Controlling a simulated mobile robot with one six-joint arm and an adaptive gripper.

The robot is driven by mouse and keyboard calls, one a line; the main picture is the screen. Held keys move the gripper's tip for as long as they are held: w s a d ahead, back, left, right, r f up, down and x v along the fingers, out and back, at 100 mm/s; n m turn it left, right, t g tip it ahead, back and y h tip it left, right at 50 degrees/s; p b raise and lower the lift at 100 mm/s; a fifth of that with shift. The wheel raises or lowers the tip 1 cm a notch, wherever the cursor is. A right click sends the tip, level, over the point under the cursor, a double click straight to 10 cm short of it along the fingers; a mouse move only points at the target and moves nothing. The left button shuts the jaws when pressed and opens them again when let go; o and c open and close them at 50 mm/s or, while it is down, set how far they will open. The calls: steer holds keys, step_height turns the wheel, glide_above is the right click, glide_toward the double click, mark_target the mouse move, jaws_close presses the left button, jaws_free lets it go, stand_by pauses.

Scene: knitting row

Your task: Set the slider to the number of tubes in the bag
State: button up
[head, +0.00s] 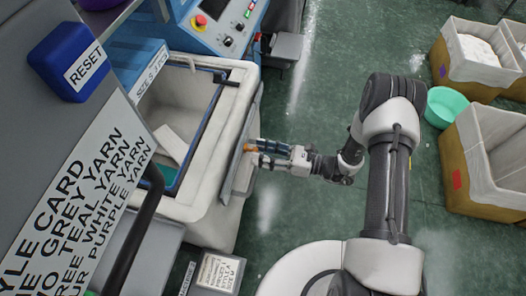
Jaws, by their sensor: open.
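My gripper (262,154) is open beside the right side of a large white bin (215,215), its fingers pointing left at a grey panel (242,150) on that side. A small orange piece (249,148) shows at the fingertips; I cannot tell whether it is a slider knob or whether the fingers touch it. The bin has a dark blue frame around its opening, and a pale flat piece (172,145) lies inside. I cannot make out a bag of tubes or a slider scale for sure.
A blue control panel (228,22) with a red stop button stands behind the bin. A blue RESET block (68,60) and a style card (75,205) are at left. Bins (475,60) and a teal bowl (445,106) stand at right.

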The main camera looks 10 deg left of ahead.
steer(key=s+d, duration=0.1)
steer(key=d, duration=1.1)
steer(key=s+r+n+g+h, duration=0.35)
steer(key=r+n, duration=0.25)
steer(key=r, duration=0.3)
steer(key=s+r+n+g+h, duration=0.25)
steer(key=r+n+h, duration=0.2)
steer(key=r, duration=0.35)
steer(key=s+d+r+n+t+h, duration=0.9)
steer(key=s+r+n+h, duration=0.1)
steer(key=r, duration=0.3)
steer(key=shift+s+d+n, duration=0.25)
steer(key=shift+s+n, duration=0.3)
steer(key=shift+n, duration=0.1)
